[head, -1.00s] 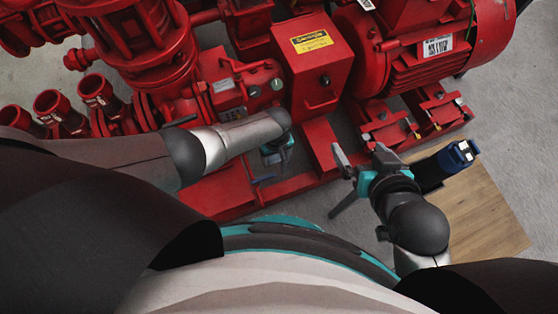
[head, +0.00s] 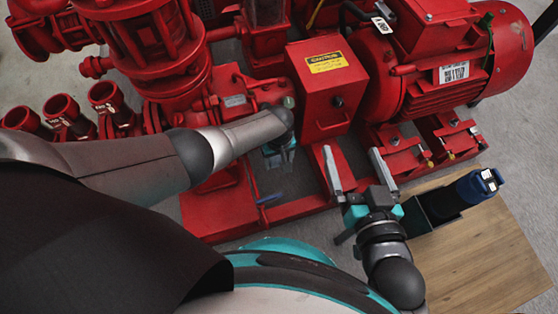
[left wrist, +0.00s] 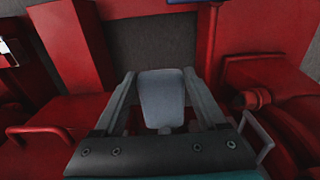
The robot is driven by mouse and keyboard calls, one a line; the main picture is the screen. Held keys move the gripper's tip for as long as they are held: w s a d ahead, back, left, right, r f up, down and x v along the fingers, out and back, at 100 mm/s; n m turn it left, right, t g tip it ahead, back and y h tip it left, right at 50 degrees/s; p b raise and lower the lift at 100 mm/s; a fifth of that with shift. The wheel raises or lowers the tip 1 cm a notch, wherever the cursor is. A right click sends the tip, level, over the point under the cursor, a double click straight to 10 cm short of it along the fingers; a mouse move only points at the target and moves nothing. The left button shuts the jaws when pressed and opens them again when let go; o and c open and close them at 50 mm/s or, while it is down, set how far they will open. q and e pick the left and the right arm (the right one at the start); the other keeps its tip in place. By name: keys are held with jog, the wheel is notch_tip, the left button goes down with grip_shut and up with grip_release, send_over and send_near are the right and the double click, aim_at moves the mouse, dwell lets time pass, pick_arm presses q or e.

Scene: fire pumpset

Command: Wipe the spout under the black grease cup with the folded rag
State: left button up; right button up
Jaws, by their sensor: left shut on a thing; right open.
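My left gripper (head: 279,158) is over the red pump base, left of the red box with the yellow caution label; my forearm partly hides it. In the left wrist view its two fingers (left wrist: 162,92) are shut on a light grey folded rag (left wrist: 162,98), which hangs between them. Red metal parts lie beyond and on both sides of the rag. I cannot make out the black grease cup or the spout under it in either view. My right gripper (head: 354,160) is open and empty, in front of the motor, with its fingers pointing away from me.
The red box (head: 325,90) and motor (head: 440,60) stand behind the grippers. Several red pipe mouths (head: 107,95) are at the left. A wooden board (head: 485,255) at lower right carries a dark holder with a blue-capped thing (head: 478,185). A blue lever (head: 268,199) sits low on the base.

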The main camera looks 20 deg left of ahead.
pick_arm(q)
jog(key=shift+w+a+b, duration=0.35)
jog(key=shift+w+a, duration=0.05)
jog(key=shift+w, duration=0.25)
dwell(0.4)
jog(key=shift+f, duration=0.2)
jog(key=shift+f+b, duration=0.3)
jog(key=shift+f, duration=0.05)
jog(key=shift+s+d+p, duration=0.65)
jog(key=shift+s+p, duration=0.2)
jog(key=shift+s, duration=0.1)
jog(key=shift+s+d+p, duration=0.65)
jog(key=shift+s, duration=0.35)
jog(key=shift+s+d+p, duration=0.6)
jog(key=shift+s+d, duration=0.05)
jog(key=shift+s, duration=0.35)
